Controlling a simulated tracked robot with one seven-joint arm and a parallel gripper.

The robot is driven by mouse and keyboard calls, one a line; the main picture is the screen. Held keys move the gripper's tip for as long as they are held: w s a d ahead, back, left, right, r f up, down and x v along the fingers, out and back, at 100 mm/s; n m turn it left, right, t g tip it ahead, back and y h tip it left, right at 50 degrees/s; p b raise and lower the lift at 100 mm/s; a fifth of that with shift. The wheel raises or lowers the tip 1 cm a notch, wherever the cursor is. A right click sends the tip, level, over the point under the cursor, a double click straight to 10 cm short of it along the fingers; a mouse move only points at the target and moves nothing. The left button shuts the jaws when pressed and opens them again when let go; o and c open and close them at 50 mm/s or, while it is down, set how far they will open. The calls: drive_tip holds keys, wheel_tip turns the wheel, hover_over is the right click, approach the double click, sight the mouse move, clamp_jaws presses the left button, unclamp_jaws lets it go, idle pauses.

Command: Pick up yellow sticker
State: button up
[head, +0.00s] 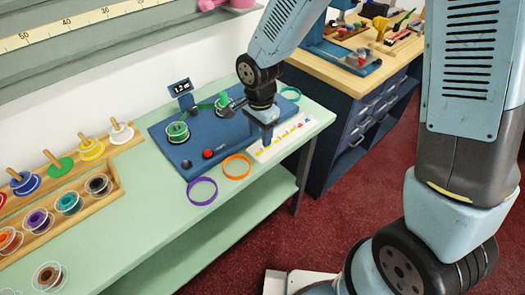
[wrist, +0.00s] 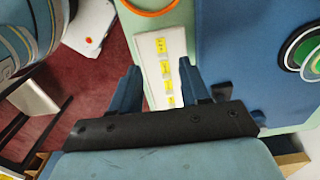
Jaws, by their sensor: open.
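A white strip (head: 293,141) lies along the front edge of the green counter, with a row of small coloured stickers on it. Yellow stickers (head: 263,152) show at its near end. In the wrist view the white strip (wrist: 150,62) carries several yellow stickers (wrist: 168,72) with small dark marks. My gripper (wrist: 160,72) is open and empty, its two fingers apart with the strip visible between them. In the head view my gripper (head: 266,132) hangs over the counter beside the strip's left part and hides some of it. Its height above the strip is hard to judge.
A blue device board (head: 170,150) with a green spool (head: 177,131) and red knob lies left of the strip. Orange (head: 237,167) and purple (head: 201,191) rings lie at the front edge. Spools in a wooden rack (head: 118,190) stand left. A wooden workbench (head: 320,68) stands behind.

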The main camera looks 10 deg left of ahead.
sight(262, 151)
drive_tip(key=shift+w+d+f, duration=0.1)
drive_tip(key=shift+w+f, duration=0.05)
drive_tip(key=shift+f, duration=1.25)
drive_tip(key=shift+w+f, duration=0.1)
drive_tip(key=shift+f, duration=1.3)
clamp_jaws()
